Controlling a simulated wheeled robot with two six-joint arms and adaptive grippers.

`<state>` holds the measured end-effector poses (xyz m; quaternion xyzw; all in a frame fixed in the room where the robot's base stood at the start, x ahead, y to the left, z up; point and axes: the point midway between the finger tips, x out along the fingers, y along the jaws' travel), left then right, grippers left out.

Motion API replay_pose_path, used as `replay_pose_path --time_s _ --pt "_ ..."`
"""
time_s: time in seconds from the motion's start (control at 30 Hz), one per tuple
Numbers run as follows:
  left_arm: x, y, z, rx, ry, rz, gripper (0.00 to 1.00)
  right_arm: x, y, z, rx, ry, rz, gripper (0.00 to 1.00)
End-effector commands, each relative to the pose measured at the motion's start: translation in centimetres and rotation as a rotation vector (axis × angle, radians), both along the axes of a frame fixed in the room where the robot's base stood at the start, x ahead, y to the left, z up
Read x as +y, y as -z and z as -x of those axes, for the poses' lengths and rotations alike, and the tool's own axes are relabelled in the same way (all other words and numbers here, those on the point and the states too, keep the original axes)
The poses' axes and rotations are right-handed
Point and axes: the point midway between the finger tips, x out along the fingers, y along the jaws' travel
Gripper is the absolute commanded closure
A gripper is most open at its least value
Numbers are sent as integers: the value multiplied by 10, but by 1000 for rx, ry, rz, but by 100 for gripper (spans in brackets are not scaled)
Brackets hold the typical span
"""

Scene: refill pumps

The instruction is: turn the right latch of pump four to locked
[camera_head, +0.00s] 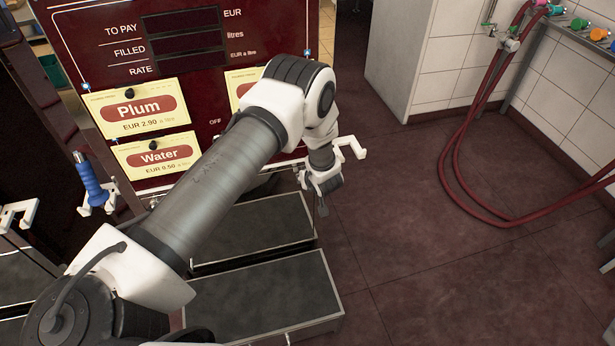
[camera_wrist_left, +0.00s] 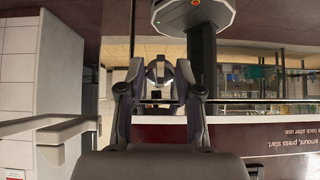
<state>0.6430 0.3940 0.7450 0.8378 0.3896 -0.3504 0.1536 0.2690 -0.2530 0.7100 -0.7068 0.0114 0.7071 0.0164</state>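A dark red pump (camera_head: 180,15) with yellow Plum (camera_head: 138,108) and Water (camera_head: 155,154) cards fills the left and middle of the head view. Its number is not visible. My left arm crosses its front and hides much of the right side. No latch can be made out; the word OFF shows beside my arm. My left gripper (camera_head: 322,184) is at the pump's lower right, beside a white bracket (camera_head: 352,147). In the left wrist view its fingers (camera_wrist_left: 160,78) stand apart with nothing clearly held between them. My right gripper is out of view.
Two dark-topped steps (camera_head: 262,300) stand below the pump. A blue nozzle (camera_head: 90,180) hangs at the left. Red hoses (camera_head: 455,165) loop from the tiled wall at right. The brown floor (camera_head: 420,270) between is clear. The left wrist view shows a white bracket (camera_wrist_left: 50,127) close by.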

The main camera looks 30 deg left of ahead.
Motion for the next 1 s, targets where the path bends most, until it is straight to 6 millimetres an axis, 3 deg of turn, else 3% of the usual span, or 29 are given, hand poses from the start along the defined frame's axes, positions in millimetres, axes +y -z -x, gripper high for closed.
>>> replay_pose_path --time_s 0.17,0.63,1.0 --pt "-5 -7 3 -1 1 0 66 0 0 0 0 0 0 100" --pt "-61 -79 49 0 2 -1 66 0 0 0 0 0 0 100" --pt "-66 -85 54 0 0 0 66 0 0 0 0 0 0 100"
